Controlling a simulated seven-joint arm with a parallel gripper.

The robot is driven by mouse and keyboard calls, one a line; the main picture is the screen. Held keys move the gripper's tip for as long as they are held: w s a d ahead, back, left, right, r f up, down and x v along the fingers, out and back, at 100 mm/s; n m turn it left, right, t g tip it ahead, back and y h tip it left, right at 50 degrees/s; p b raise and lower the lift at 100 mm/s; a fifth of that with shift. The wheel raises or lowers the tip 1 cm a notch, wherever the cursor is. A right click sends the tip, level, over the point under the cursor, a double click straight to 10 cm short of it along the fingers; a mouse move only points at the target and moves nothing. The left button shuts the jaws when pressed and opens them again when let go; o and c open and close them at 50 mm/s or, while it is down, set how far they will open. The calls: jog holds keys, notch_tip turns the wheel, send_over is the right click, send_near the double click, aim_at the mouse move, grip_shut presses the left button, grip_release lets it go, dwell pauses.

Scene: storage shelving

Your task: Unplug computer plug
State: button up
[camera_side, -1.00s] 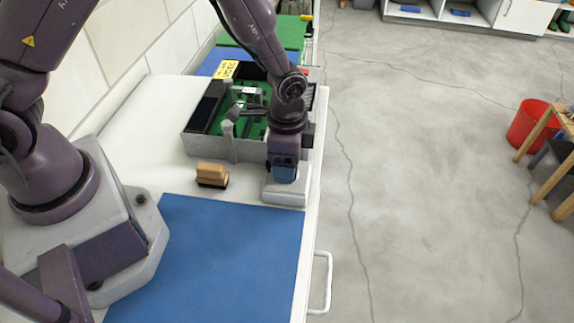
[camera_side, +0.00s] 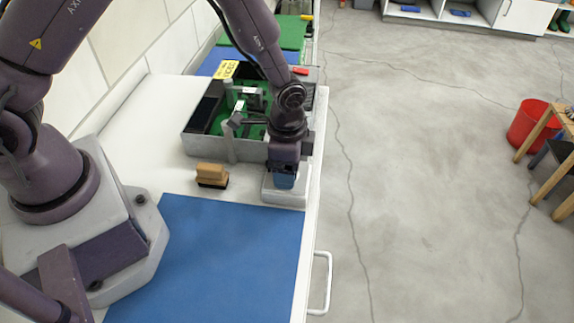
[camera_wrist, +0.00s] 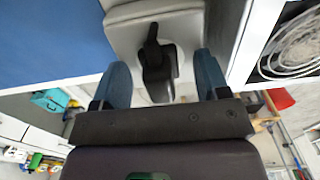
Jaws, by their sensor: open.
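The plug (camera_wrist: 153,62) is black and sits in a light grey box-like unit (camera_wrist: 127,14), seen in the wrist view. In the side view the grey unit (camera_side: 284,198) stands near the counter's right edge, and my gripper hides the plug. My gripper (camera_wrist: 160,78) is open, with one blue finger on each side of the plug. Gaps show between the fingers and the plug in the wrist view. In the side view my gripper (camera_side: 284,182) points down just over the unit.
A grey open case (camera_side: 205,147) with a green inside stands just behind my gripper. A wooden-handled brush (camera_side: 212,175) lies to the left of the unit. A blue mat (camera_side: 220,250) covers the front counter and is clear. The counter's edge lies close on the right.

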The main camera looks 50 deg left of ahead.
dwell(0.3)
grip_shut()
jog(key=shift+r, duration=3)
